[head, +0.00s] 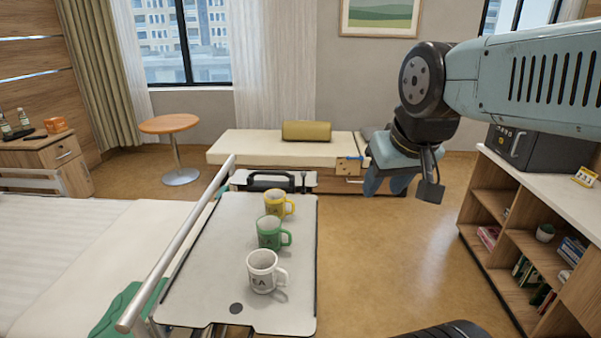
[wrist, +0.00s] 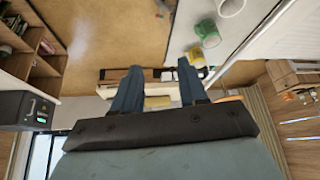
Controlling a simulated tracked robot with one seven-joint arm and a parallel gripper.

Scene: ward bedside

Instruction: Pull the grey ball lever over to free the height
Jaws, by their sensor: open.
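The overbed table (head: 212,262) has a pale top and a black handle (head: 268,174) at its far end. A small upright piece (head: 304,182) stands at the right of that handle; it is too small to tell whether it is the grey ball lever. No grey ball shows clearly in either view. My gripper (head: 387,186) is raised to the right of the table's far end, apart from it. In the wrist view my gripper (wrist: 158,70) has its two blue fingers spread with nothing between them.
A yellow mug (head: 273,208), a green mug (head: 268,235) and a white mug (head: 261,268) stand on the table. A bed (head: 70,245) lies left, with a rail (head: 165,262). A bench (head: 245,146) is behind; a bookshelf (head: 500,200) stands right. Floor between is clear.

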